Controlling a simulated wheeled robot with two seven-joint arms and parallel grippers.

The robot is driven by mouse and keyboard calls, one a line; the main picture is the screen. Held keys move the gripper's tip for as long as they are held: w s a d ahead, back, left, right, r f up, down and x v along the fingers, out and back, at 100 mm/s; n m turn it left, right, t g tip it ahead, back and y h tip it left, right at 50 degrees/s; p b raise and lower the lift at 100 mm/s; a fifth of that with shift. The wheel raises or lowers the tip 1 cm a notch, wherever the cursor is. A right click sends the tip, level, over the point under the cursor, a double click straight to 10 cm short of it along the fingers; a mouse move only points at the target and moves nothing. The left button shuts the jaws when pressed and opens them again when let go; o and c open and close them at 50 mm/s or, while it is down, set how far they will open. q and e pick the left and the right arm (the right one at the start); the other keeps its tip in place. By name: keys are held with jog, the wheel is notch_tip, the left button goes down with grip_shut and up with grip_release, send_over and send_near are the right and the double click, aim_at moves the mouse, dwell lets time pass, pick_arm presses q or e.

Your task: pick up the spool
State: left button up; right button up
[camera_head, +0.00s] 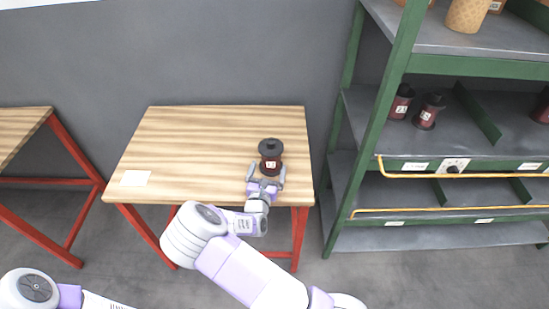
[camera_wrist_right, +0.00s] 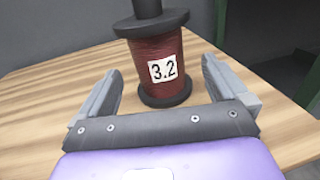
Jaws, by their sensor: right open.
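The spool (camera_head: 270,156) stands upright near the right front of the wooden table, with black flanges and a dark red winding. In the right wrist view the spool (camera_wrist_right: 158,62) carries a white label reading 3.2. My right gripper (camera_head: 266,172) is open just in front of it. In the right wrist view its two fingers (camera_wrist_right: 160,95) point towards the spool, one on each side of its lower part, and I see a gap on both sides. My left arm shows only in part at the lower left; its gripper is out of view.
The wooden table (camera_head: 200,140) is mostly clear, with a white card (camera_head: 135,178) at its left front. A green shelf rack (camera_head: 372,130) stands close on the right with several spools and brown containers. Another table (camera_head: 20,125) is at the far left.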

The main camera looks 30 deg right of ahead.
aim_at(269, 165)
jog(key=x, duration=0.2)
jog(key=b+x, duration=0.2)
jog(key=x, duration=0.1)
jog(key=shift+w+d+f, duration=0.15)
jog(key=shift+w+f, duration=0.15)
jog(key=shift+f, duration=0.05)
jog(key=shift+w+d+r, duration=0.1)
jog(key=shift+w+d, duration=0.15)
jog(key=shift+c, duration=0.3)
jog(key=shift+r, duration=0.1)
jog(key=c, duration=1.3)
